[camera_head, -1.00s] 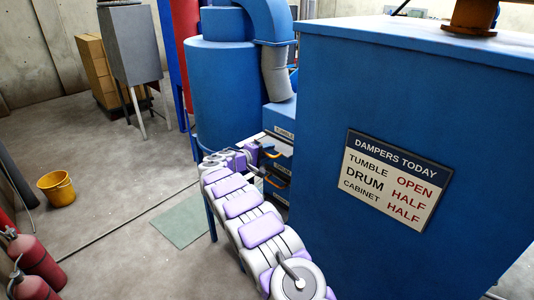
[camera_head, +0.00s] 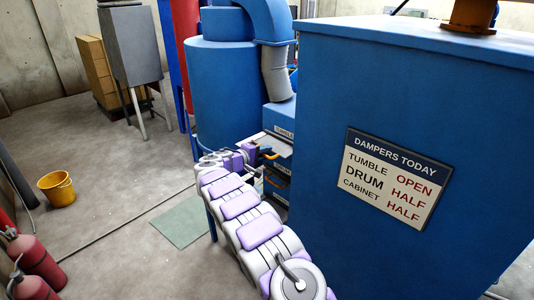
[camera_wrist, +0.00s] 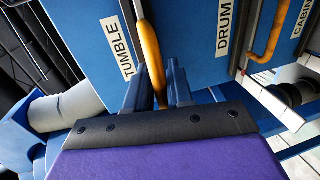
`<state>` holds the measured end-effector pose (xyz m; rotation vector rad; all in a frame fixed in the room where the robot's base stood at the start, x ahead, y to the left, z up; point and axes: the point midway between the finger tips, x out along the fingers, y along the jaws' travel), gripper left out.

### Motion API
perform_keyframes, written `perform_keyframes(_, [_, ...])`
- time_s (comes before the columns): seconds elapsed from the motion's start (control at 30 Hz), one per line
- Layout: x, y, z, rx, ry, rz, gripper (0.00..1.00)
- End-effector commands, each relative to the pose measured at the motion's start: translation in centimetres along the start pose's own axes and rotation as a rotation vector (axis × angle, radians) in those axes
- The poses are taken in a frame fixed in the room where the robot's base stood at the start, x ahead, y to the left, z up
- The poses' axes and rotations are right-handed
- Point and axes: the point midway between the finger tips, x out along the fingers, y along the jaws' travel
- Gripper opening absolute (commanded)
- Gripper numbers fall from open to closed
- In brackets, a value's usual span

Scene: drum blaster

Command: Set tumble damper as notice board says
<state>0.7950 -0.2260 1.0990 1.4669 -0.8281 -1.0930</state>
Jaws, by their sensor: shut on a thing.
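The notice board (camera_head: 395,180) on the blue cabinet side reads "DAMPERS TODAY": tumble OPEN, drum HALF, cabinet HALF. In the wrist view, my gripper (camera_wrist: 153,92) is shut on the yellow-orange tumble handle (camera_wrist: 148,45), which runs between its two blue fingers. The TUMBLE label (camera_wrist: 117,47) is just left of that handle. The DRUM label (camera_wrist: 228,28) and another orange handle (camera_wrist: 272,38) lie to the right, with the CABINET label (camera_wrist: 303,18) at the edge. In the head view, my gripper (camera_head: 262,152) is small and partly hidden by my arm.
The large blue cabinet (camera_head: 390,90) stands close on my arm's right. A blue cylindrical tank (camera_head: 225,90) with a curved duct is behind the handles. A yellow bucket (camera_head: 57,189) and red extinguishers (camera_head: 38,262) are at left. The floor between is mostly clear.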

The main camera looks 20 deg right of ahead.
Motion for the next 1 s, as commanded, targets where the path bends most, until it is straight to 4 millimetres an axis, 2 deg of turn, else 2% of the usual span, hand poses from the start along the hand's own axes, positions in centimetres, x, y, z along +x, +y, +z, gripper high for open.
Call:
perform_keyframes(0.03, [-0.7,-1.2,0.0,-0.006,0.0,-0.01,0.0])
perform_keyframes(0.23, [-3.7,-1.7,0.0,-0.006,-0.002,-0.009,0.0])
perform_keyframes(0.5, [-4.0,-1.8,0.1,-0.009,-0.002,-0.011,0.0])
perform_keyframes(0.53, [-4.0,-1.8,0.1,-0.009,-0.002,-0.011,0.22])
perform_keyframes(0.7, [-4.1,-1.6,0.1,-0.008,-0.002,-0.009,0.38])
perform_keyframes(1.0, [-4.1,-1.2,0.2,-0.003,-0.001,-0.005,0.38])
